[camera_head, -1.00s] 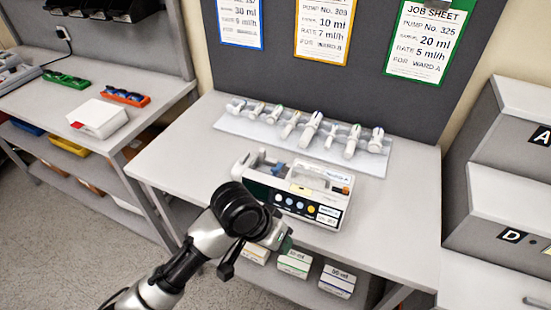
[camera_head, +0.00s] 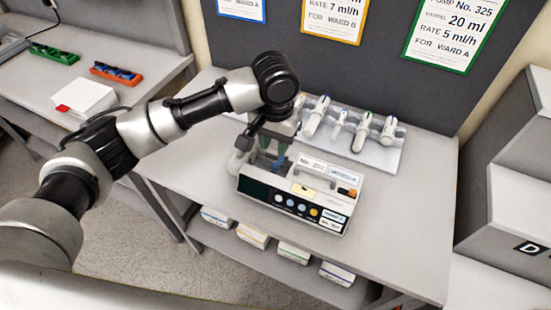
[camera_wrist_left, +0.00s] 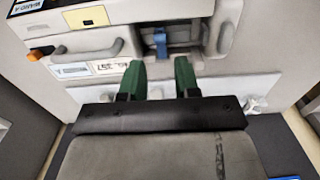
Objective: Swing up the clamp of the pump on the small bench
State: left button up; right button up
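The white infusion pump (camera_head: 246,186) stands on the small bench (camera_head: 405,210), its dark front panel and buttons facing me. Its blue clamp (camera_wrist_left: 160,42) shows in the left wrist view, in a recess of the pump body; in the head view it is partly hidden by my gripper. My left gripper (camera_head: 270,152) hangs over the left part of the pump, pointing down. In the left wrist view the left gripper (camera_wrist_left: 162,75) has its two green fingers apart with nothing between them, and the clamp lies just beyond their tips. I cannot tell any contact. My right gripper is not in view.
A pale rack (camera_head: 391,155) with several syringes lies behind the pump, partly hidden by my left arm. Job sheets hang on the grey panel (camera_head: 390,90) behind. Grey drawer units (camera_head: 505,190) stand at the right. The bench top right of the pump is clear.

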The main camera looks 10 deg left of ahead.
aim_at(275, 164)
pick_arm(q)
notch_tip(275, 164, down, 6)
jog(key=shift+f+p, duration=0.15)
jog(key=shift+p, duration=0.15)
jog(key=shift+f, duration=0.8)
jog(key=shift+c, duration=0.3)
grip_shut()
jog(key=g+p, duration=0.1)
jog(key=p, duration=0.1)
jog(key=r+g+p, duration=0.1)
jog(key=p, duration=0.1)
jog(key=shift+w+d+r+y, duration=0.15)
jog(key=shift+w+r+y, duration=0.15)
jog(key=shift+w+g+p, duration=0.15)
jog(key=shift+g+p, duration=0.25)
jog(key=shift+p, duration=0.2)
jog(key=shift+w+d+r+g+y, duration=0.15)
jog(key=shift+w+g+y, duration=0.2)
jog(key=shift+g, duration=0.35)
jog(key=shift+w+d+r+g+y, duration=0.15)
jog(key=shift+w+g+y, duration=0.1)
jog(key=shift+g, duration=0.35)
jog(key=shift+w+a+r+g+y, duration=0.1)
jog(key=shift+w+g+y, duration=0.1)
jog(key=shift+g, duration=0.4)
